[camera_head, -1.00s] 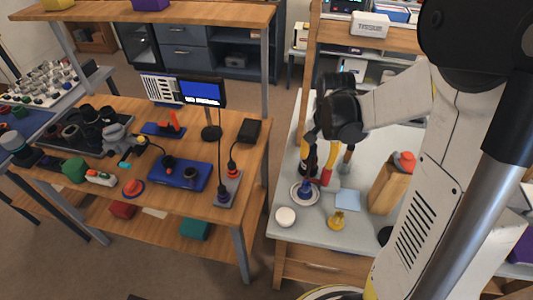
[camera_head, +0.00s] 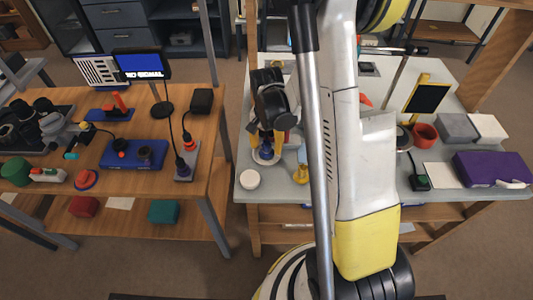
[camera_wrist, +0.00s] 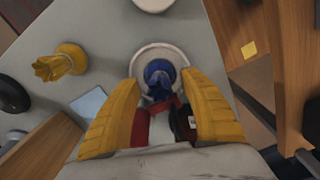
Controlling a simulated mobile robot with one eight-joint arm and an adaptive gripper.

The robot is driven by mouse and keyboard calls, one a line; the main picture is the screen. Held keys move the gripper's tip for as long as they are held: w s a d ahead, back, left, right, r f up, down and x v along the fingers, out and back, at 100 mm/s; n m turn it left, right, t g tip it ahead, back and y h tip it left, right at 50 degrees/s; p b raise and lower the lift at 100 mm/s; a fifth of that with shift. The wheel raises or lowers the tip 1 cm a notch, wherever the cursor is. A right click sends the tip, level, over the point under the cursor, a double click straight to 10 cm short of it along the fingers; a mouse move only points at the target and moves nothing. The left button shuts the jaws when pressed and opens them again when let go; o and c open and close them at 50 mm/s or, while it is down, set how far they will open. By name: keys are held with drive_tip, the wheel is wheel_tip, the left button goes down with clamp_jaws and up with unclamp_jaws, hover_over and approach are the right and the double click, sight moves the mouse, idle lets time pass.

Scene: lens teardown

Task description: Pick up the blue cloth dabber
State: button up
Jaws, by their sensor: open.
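The blue cloth dabber (camera_wrist: 158,84) stands on a round white dish (camera_wrist: 177,56) in the wrist view, between my gripper's two yellow fingers. In the head view the dabber (camera_head: 266,151) is small and partly hidden below my gripper (camera_head: 266,140). My gripper (camera_wrist: 160,84) is open, with a finger on each side of the dabber. A gap shows between the dabber and each fingertip. How far the tips are above the dish is hard to tell.
A white round pot (camera_head: 250,179) and a yellow crown-shaped piece (camera_head: 301,175) stand near the dish. A light blue cloth (camera_wrist: 89,103) lies left of the gripper in the wrist view. The table edge is close to the right.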

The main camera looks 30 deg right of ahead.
sight(267, 143)
drive_tip(key=shift+f, duration=0.6)
drive_tip(key=shift+r, duration=0.1)
drive_tip(key=c, duration=1.1)
drive_tip(key=shift+r, duration=0.1)
wheel_tip(267, 143, up, 4)
drive_tip(key=shift+p, duration=1.15)
drive_tip(key=s+d+r+p, duration=0.3)
drive_tip(key=s+d+r, duration=0.4)
drive_tip(key=s, duration=0.2)
drive_tip(key=shift+s+p, duration=0.15)
drive_tip(key=shift+p, duration=0.2)
drive_tip(key=shift+f, duration=0.1)
